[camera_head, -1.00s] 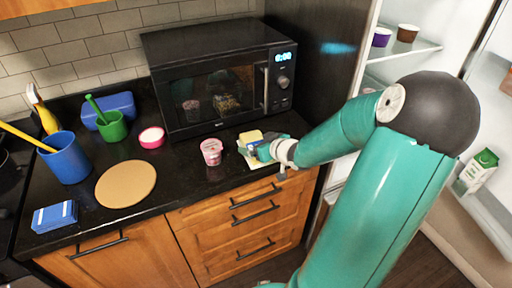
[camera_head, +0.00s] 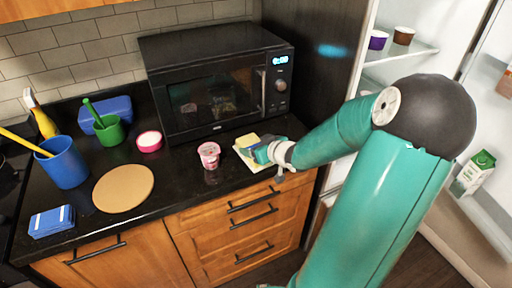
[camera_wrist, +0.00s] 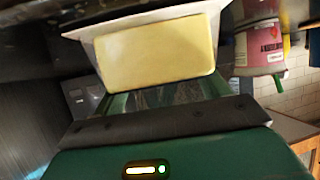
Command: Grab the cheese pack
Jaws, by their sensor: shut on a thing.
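The cheese pack is a pale yellow block on a white backing (camera_head: 247,141). It lies at the counter's right part, in front of the microwave. In the wrist view the yellow block (camera_wrist: 158,54) fills the upper middle, right at the jaws. My gripper (camera_head: 262,150) reaches in from the right and is shut on the cheese pack. In the wrist view the green gripper body (camera_wrist: 165,130) covers the lower part, and the fingertips are largely hidden. In the head view the gripper hides part of the pack, so I cannot tell if it touches the counter.
A pink cup (camera_head: 209,154) stands just left of the pack. The black microwave (camera_head: 220,85) is behind. A round board (camera_head: 123,188), blue cup (camera_head: 64,163), green cup (camera_head: 110,128) and blue pack (camera_head: 51,221) are further left. The open fridge (camera_head: 455,60) is at the right.

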